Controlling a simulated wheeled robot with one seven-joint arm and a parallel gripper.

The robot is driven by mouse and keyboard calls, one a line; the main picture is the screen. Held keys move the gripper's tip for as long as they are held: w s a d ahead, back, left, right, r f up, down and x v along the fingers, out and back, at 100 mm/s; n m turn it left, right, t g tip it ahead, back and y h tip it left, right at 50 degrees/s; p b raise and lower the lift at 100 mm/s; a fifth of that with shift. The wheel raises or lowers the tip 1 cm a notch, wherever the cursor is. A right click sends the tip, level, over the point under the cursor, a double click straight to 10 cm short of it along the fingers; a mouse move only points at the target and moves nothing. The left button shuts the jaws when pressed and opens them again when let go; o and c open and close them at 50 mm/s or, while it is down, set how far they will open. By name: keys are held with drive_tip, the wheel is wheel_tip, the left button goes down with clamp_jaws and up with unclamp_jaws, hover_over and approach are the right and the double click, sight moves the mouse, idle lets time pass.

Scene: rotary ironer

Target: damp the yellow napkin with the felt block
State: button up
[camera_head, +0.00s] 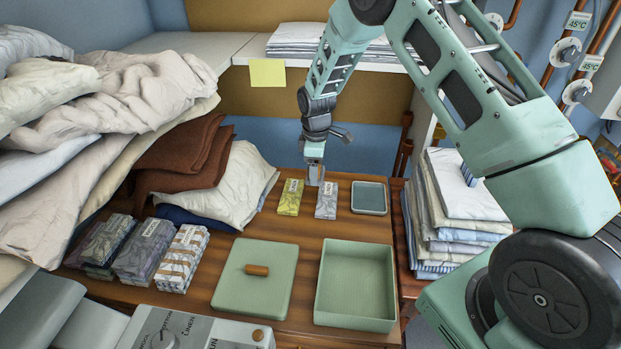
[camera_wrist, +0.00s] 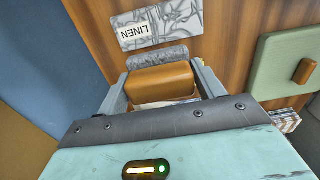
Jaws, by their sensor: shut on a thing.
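The yellow napkin (camera_head: 289,197) lies as a folded, patterned strip on the wooden table in the head view. My gripper (camera_head: 314,172) points down just beyond the napkins' far ends, between the yellow and grey ones. In the wrist view my gripper (camera_wrist: 160,88) is shut on a block with a rounded brown grip (camera_wrist: 160,79), apparently the felt block. Its felt underside is not clearly visible. A grey napkin (camera_head: 326,201) lies right of the yellow one; a grey patterned piece labelled LINEN (camera_wrist: 180,22) shows in the wrist view.
A dark shallow tray (camera_head: 369,198) stands right of the grey napkin. An open green box (camera_head: 356,285) and a green lid with a wooden knob (camera_head: 257,270) lie nearer. Bundled packets (camera_head: 183,258) and heaped linen (camera_head: 120,95) crowd the left; folded cloths (camera_head: 455,205) stand right.

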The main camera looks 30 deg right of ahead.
drive_tip(key=p, duration=0.2)
approach(292, 194)
drive_tip(key=shift+f+b, duration=1.75)
drive_tip(key=shift+f, duration=0.7)
drive_tip(key=shift+f+b, duration=0.5)
drive_tip(key=shift+f, duration=0.1)
idle(0.4)
drive_tip(key=shift+r, duration=0.1)
wheel_tip(292, 194, up, 7)
drive_tip(key=p, duration=0.3)
drive_tip(key=shift+p, duration=0.4)
idle(0.5)
